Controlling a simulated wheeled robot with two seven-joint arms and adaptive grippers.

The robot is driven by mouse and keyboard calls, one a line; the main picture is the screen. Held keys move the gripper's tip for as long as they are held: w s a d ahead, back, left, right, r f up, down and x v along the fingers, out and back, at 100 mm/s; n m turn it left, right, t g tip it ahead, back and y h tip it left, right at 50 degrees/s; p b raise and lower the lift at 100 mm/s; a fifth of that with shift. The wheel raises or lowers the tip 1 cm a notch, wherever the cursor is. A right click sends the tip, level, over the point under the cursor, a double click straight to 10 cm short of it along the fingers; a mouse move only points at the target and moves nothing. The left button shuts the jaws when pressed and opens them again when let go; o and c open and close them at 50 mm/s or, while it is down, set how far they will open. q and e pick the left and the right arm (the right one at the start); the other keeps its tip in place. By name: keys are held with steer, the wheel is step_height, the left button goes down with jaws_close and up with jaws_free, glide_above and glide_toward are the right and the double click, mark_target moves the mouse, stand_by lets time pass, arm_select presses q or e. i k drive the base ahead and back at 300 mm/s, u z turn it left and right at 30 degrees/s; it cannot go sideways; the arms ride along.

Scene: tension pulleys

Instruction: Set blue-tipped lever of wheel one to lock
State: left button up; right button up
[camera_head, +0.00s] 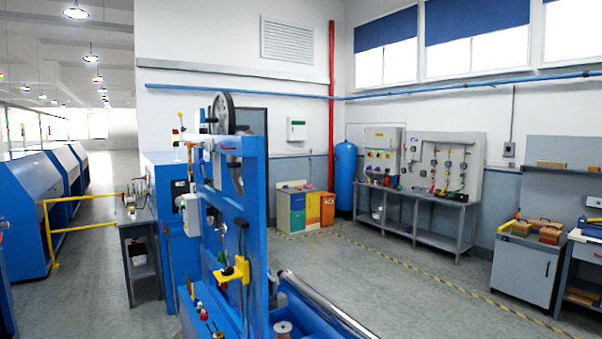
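A dark spoked wheel (221,113) stands at the top of a blue machine frame (256,190), left of the middle. A second dark wheel (237,165) shows partly behind the frame, below the first. I cannot tell which of them is wheel one. Small levers and knobs (204,314) with coloured tips sit low on the machine, too small to tell apart. I cannot make out a blue-tipped lever or its setting. A yellow bracket (235,272) is fixed on the frame's lower part. Neither of my grippers is in view.
A yellow railing (48,234) and a small dark table (139,219) stand left of the machine. A long metal roller (327,307) lies at its lower right. A grey bench (422,208) lines the back wall. The floor (400,290) between is clear.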

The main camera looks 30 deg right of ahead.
mark_target(205, 179)
steer(key=z, duration=0.45)
steer(key=i, duration=1)
